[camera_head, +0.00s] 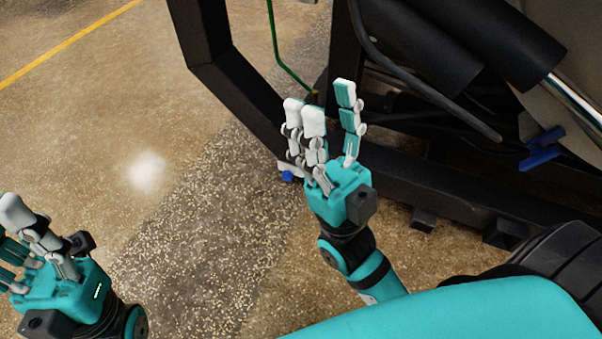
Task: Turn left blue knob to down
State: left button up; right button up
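A small blue knob (287,176) with a pale fitting shows low by the black frame, just left of my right gripper's palm; it is partly hidden and its orientation is hard to tell. A larger blue handle (541,149) sits farther right among the machine's dark pipes. My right gripper (325,108) is open and empty, its fingers extended upward in the picture, in front of the frame. I cannot tell whether it touches the small knob. My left gripper (14,246) is at the lower left edge, fingers spread and partly cut off, with nothing seen in it.
The black machine frame (238,92) stands behind my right gripper, with a black hose (402,88) and a thick dark cylinder (490,40) above. A green line (276,42) runs down inside the frame. Speckled floor (185,225) lies open at left, with a yellow stripe (68,43).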

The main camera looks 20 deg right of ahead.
aim_at(287, 175)
jog(key=i+j+z, duration=0.1)
jog(key=z, duration=0.4)
jog(key=i+j+z, duration=0.1)
jog(key=z, duration=0.35)
jog(key=i+j+z, duration=0.1)
jog(key=z, duration=0.4)
jog(key=j+z, duration=0.25)
jog(key=z, duration=0.2)
jog(key=j+z, duration=0.2)
jog(key=j, duration=0.4)
jog(key=j+z, duration=0.25)
jog(key=j, duration=0.3)
jog(key=j+z, duration=0.2)
jog(key=j, duration=0.4)
jog(key=k+j+z, duration=0.2)
jog(key=j, duration=0.8)
jog(key=k+j, duration=0.1)
jog(key=j, duration=0.35)
